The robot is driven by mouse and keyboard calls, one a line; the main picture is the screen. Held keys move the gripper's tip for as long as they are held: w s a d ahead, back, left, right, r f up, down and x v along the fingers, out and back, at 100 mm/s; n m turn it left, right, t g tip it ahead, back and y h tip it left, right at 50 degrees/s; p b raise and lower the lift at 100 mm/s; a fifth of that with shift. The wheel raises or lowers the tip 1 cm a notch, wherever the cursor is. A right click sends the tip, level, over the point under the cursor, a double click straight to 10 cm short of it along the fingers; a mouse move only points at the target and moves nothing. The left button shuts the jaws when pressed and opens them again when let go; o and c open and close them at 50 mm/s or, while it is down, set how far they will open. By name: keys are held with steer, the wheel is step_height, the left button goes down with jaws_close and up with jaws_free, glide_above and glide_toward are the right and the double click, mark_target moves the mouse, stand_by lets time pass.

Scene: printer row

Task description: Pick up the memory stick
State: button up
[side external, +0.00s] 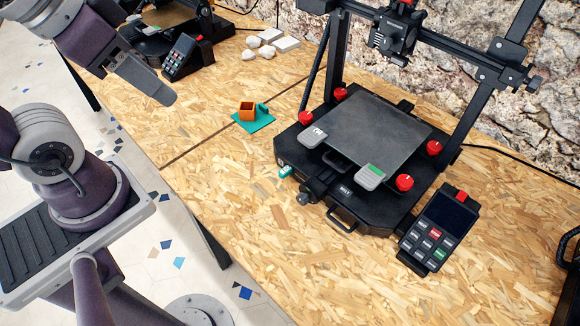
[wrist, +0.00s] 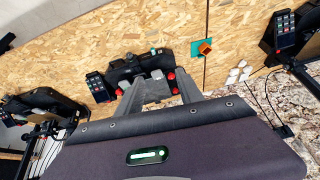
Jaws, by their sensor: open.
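The memory stick is most likely the small teal and white piece (side external: 285,171) at the front left corner of the black printer (side external: 345,220). I cannot tell whether it is plugged in or just touching. In the wrist view a small teal spot (wrist: 154,51) shows at that printer's front edge. My gripper (side external: 160,88) is high at the upper left of the side view, well away from the printer. In the wrist view its two grey fingers (wrist: 158,84) are apart with nothing held, and part of the printer lies behind them.
A control panel (side external: 440,228) stands right of the printer. An orange cube-shaped cup (side external: 247,111) sits on a teal mat (side external: 262,124) to the left. Another printer (side external: 165,25) stands farther back, near pale stones (side external: 268,50). The chipboard bench front (side external: 235,215) is clear.

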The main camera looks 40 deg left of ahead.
steer(key=w+a+f+m+g+y, duration=0.2)
steer(key=w+m, duration=0.5)
steer(key=m, duration=0.1)
steer(key=m+g+h, duration=0.2)
steer(key=m+g, duration=0.1)
steer(key=m, duration=2.4)
glide_above(283, 171)
steer(key=f, duration=2.5)
steer(key=shift+s+d+f, duration=0.15)
steer(key=shift+d+f, duration=0.15)
steer(key=f, duration=0.6)
steer(key=shift+a+f, duration=0.2)
steer(key=shift+f, duration=0.5)
jaws_close()
